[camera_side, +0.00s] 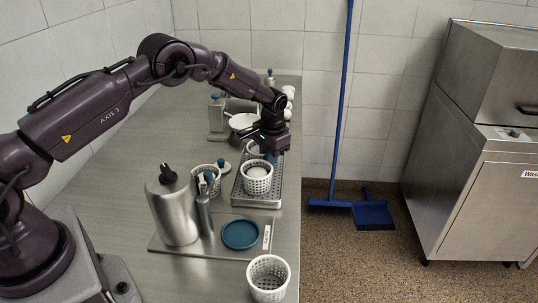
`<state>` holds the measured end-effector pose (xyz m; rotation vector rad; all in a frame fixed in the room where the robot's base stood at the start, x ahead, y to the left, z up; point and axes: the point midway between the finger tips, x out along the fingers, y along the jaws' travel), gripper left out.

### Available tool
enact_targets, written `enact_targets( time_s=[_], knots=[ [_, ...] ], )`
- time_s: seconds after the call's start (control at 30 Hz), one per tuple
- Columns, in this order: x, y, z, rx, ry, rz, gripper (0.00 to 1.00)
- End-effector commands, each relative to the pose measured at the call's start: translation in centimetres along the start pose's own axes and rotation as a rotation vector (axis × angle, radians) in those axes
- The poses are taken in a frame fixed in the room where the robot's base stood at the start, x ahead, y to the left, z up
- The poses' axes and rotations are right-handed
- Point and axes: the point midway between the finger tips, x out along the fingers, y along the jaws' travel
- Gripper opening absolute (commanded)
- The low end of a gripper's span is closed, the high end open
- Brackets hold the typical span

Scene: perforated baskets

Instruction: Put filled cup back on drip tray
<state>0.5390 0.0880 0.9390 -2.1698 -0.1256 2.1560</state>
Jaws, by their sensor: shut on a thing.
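My gripper (270,155) is low over the drip tray (278,190), a ribbed metal tray near the right edge of the counter. It is shut on a white perforated cup, but the arm covers the grip and I cannot clearly tell which cup it is. One white perforated cup (257,183) with pale contents is upright at the tray, just in front of the fingers.
A steel bottle (175,212), a blue round dish (240,234) and a perforated cup (268,279) stand nearer the camera. Another perforated cup (206,172) holds blue-topped tools. A white bowl (243,122) is farther back. The counter's right edge is close to the tray.

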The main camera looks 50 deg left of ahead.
Motion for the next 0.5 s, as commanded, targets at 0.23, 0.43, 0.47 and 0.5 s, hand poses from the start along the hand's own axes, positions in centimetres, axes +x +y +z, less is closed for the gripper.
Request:
enact_targets(
  time_s=[0.23,0.43,0.47,0.5],
  knots=[
    [0.29,0.03,-0.01,0.0,0.0,0.0,0.0],
    [0.41,0.04,-0.01,0.0,0.0,0.0,0.28],
    [0.41,0.05,-0.01,0.0,0.0,0.0,0.35],
    [0.41,0.05,-0.01,0.0,0.0,0.0,0.4]
  ],
)
